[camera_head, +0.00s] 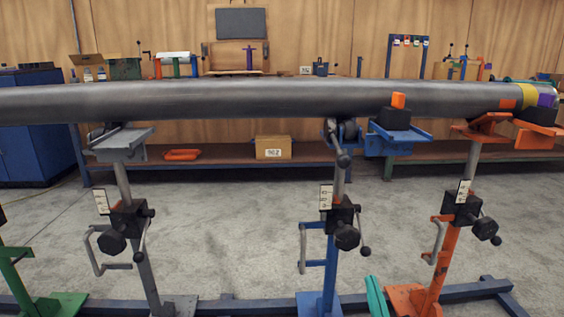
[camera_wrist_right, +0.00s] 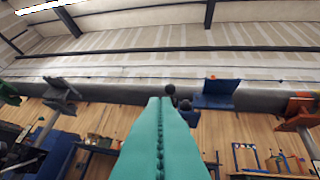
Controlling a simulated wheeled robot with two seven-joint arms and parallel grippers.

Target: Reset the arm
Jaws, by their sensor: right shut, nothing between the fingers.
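My right gripper (camera_head: 375,297) shows as a teal fingertip at the bottom edge of the head view, in front of the blue stand's foot. In the right wrist view its two teal fingers (camera_wrist_right: 160,103) lie together along a toothed seam, with nothing between them. They are apart from the stands and the pipe in the head view. My left gripper is not in view. A long grey pipe (camera_head: 220,101) lies level across the head view on several stands. It also crosses the right wrist view (camera_wrist_right: 120,92) beyond the fingertips.
A grey stand (camera_head: 141,250), a blue stand (camera_head: 318,270) and an orange stand (camera_head: 447,255) rise from a floor rail. A workbench (camera_head: 220,152) stands behind.

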